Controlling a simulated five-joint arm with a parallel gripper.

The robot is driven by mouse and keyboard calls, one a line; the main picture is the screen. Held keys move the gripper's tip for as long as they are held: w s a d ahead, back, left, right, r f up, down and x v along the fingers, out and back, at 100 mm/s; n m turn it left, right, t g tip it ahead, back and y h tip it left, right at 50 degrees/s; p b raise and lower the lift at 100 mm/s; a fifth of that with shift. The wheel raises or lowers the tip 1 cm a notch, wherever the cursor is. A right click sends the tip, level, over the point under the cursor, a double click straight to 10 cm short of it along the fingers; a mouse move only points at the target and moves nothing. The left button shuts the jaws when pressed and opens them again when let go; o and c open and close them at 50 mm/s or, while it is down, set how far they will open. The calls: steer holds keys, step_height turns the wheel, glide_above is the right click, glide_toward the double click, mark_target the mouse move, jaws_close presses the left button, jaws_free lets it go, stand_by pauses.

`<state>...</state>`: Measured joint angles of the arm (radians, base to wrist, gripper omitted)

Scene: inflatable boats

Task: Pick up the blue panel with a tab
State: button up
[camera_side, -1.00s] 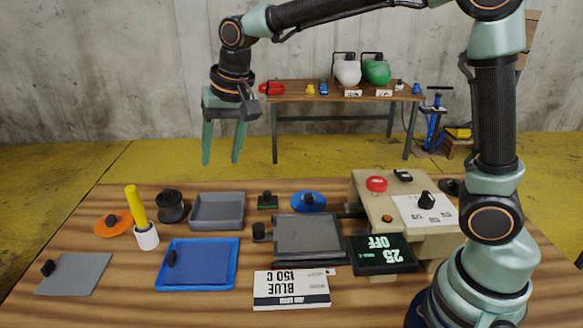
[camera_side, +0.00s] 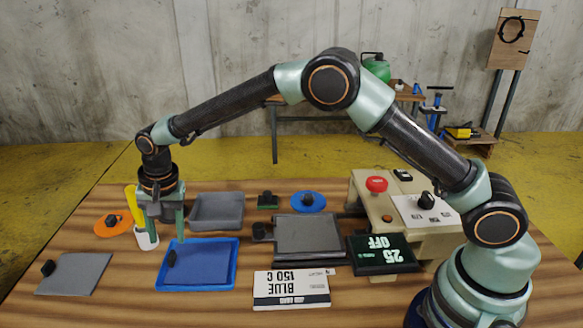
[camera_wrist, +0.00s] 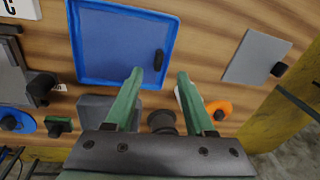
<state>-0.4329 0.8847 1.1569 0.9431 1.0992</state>
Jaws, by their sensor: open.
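The blue panel (camera_side: 205,263) lies flat in a blue tray (camera_side: 198,289) at the front left of the table. Its black tab (camera_side: 171,258) stands up near the panel's left edge. In the wrist view the panel (camera_wrist: 112,42) fills the tray, with the tab (camera_wrist: 159,57) near one side. My gripper (camera_side: 165,238) points down above the table, behind and a little left of the tab, apart from it. It is open and empty. In the wrist view the tab shows just beyond the gap between my fingertips (camera_wrist: 160,73).
A white cup with a yellow handle (camera_side: 147,239) stands close by my left finger. A grey panel (camera_side: 75,275) lies left of the tray. A grey tray (camera_side: 217,211) is behind it. The heat press (camera_side: 305,237) and white label card (camera_side: 292,289) are to the right.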

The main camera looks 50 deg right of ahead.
mark_target(170, 256)
steer(key=shift+w+a+f, duration=0.1)
steer(key=shift+w+f, duration=0.1)
steer(key=shift+f, duration=1.4)
steer(key=shift+w+a+f, duration=0.1)
steer(key=shift+w+f, duration=0.1)
steer(key=shift+f, duration=1.4)
jaws_close()
